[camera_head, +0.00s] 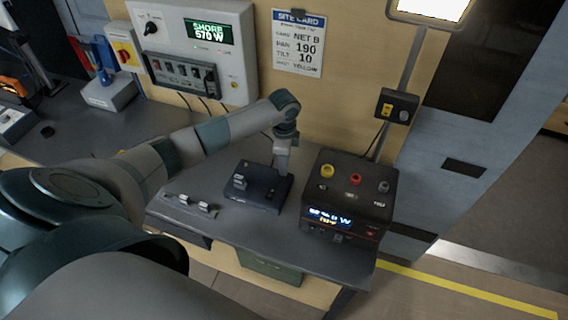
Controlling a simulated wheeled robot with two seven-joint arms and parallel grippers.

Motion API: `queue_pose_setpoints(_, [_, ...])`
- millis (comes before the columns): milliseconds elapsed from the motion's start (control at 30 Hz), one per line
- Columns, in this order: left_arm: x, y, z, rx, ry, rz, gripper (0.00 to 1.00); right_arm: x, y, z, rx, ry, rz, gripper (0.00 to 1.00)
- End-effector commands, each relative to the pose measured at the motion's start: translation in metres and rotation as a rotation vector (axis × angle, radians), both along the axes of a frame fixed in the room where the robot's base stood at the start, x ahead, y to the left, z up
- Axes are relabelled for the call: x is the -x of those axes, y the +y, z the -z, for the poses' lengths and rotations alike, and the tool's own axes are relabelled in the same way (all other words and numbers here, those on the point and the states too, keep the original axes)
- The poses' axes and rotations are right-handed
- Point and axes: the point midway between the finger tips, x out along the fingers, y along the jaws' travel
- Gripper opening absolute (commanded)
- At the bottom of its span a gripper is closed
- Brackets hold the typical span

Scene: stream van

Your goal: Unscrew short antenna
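My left arm reaches in from the left and bends down at the wrist. My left gripper (280,170) points down at the right rear of a dark blue tray-like block (258,203) on the bench. Its fingertips are small and partly hidden, so I cannot tell whether they are open or what they touch. Small grey pieces (240,181) sit on the left of the block. I cannot clearly make out a short antenna; one may be hidden at the gripper. My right gripper is not in view.
Just right of my gripper stands a black box (348,195) with yellow, red and grey top fittings and a lit display. A low holder with small grey pieces (190,205) lies at the bench's front left. The bench front right is clear.

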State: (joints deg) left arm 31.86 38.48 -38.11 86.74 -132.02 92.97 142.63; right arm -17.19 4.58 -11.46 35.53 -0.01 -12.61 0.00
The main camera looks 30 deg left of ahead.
Motion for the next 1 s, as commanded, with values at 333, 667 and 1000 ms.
queue_pose_setpoints(333, [0.0, 0.0, 0.0, 0.0, -0.001, 0.111, 0.22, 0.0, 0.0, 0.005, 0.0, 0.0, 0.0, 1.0])
queue_pose_setpoints(667, [0.0, 0.0, 0.0, 0.0, -0.001, 0.12, 0.22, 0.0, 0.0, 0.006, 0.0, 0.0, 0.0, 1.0])
queue_pose_setpoints(1000, [0.0, 0.0, 0.001, -0.002, -0.001, 0.263, 0.22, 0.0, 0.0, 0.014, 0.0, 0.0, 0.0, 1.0])
